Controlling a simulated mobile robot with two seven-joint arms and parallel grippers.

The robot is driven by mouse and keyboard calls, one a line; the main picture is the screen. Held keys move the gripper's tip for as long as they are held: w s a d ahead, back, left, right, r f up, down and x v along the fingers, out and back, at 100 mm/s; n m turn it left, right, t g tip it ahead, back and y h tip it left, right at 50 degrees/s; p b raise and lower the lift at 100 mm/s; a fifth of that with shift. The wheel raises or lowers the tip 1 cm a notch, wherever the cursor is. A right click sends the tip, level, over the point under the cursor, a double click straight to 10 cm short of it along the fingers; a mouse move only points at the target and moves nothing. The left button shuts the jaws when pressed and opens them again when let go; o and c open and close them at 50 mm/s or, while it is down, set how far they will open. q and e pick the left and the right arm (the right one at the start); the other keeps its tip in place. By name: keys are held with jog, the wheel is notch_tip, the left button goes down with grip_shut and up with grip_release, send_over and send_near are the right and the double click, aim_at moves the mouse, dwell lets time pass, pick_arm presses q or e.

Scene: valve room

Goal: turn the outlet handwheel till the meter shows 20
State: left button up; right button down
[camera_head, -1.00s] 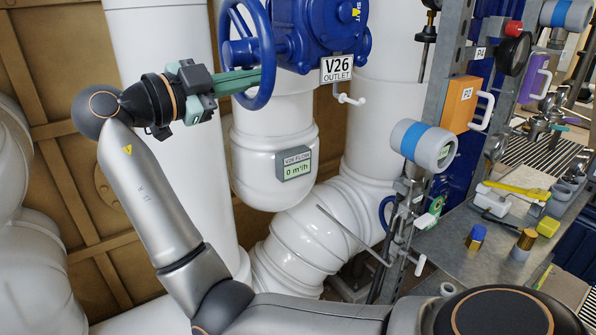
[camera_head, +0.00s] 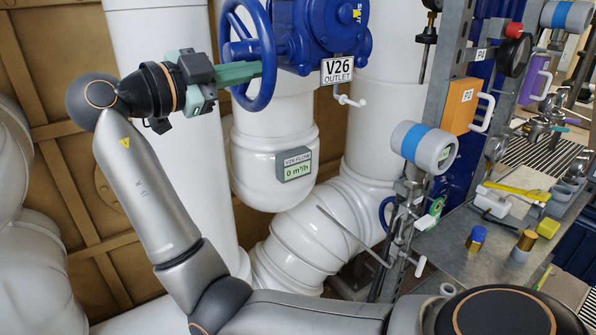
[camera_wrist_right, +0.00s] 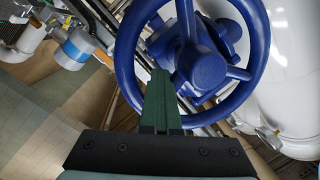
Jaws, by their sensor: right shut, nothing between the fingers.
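The blue outlet handwheel (camera_head: 250,52) is at the top of the head view, on the blue valve body with the V26 OUTLET plate (camera_head: 337,70). It also fills the upper middle of the right wrist view (camera_wrist_right: 258,50). The meter (camera_head: 294,165), labelled V26 FLOW, sits on the white pipe below and shows 0 m³/h. My right gripper (camera_head: 258,70) is shut and empty. Its green fingers (camera_wrist_right: 163,95) are at the wheel's rim and overlap it in both views; I cannot tell whether they touch. My left gripper is not in view.
A bench (camera_head: 455,235) with tools and small parts is at the right. An orange box (camera_head: 461,105) and a blue-banded white cylinder (camera_head: 424,146) are mounted near a grey post. Large white pipes (camera_head: 160,120) stand behind my right arm.

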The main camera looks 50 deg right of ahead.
aim_at(250, 45)
jog(key=shift+s+r, duration=0.2)
jog(key=shift+r, duration=0.75)
jog(key=shift+s, duration=0.1)
jog(key=shift+r+p, duration=0.1)
jog(key=shift+p, duration=0.2)
jog(key=shift+w+r+p, duration=0.2)
jog(key=shift+r+p, duration=0.3)
jog(key=shift+r, duration=0.25)
jog(key=shift+r, duration=0.1)
